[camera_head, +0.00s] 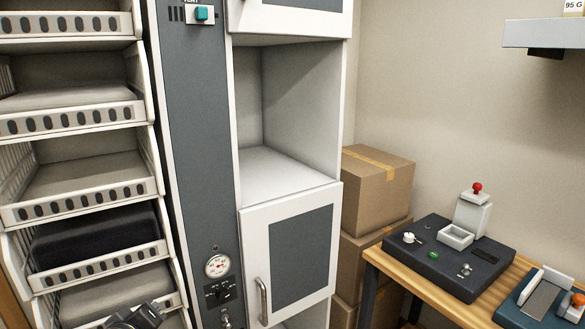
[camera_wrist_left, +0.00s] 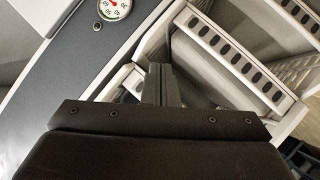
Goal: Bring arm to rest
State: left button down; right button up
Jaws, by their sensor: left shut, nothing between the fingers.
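My left gripper (camera_head: 148,312) shows at the bottom edge of the head view, low in front of the rack of trays. In the left wrist view its two fingers (camera_wrist_left: 161,72) are together, with nothing between them. The gauge panel is at the upper left of that view and a slotted tray at the upper right. Most of my left arm lies below the head picture. My right gripper is in neither view.
A rack of slotted white trays (camera_head: 84,211) stands at the left, beside a grey panel with a gauge (camera_head: 217,266). A white cabinet (camera_head: 243,245) has an empty open bay. Boxes (camera_head: 378,187) and a wooden bench (camera_head: 425,289) with devices are at the right.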

pick_arm(q)
jog(key=s+a+f+m+g, duration=0.1)
jog(key=s+f+m+g, duration=0.2)
jog(key=s+f, duration=0.55)
jog(key=s+f+m+g, duration=0.3)
jog(key=s+f+g, duration=0.1)
jog(key=s, duration=0.9)
jog(key=s+a+f+m+g, duration=0.1)
jog(key=s+f+m+g, duration=0.2)
jog(key=s+f, duration=0.6)
notch_tip(320, 180, down, 22)
jog(key=s+a+g, duration=0.1)
jog(key=s+d+f+g, duration=0.1)
jog(key=s+f, duration=1.4)
jog(key=f, duration=0.1)
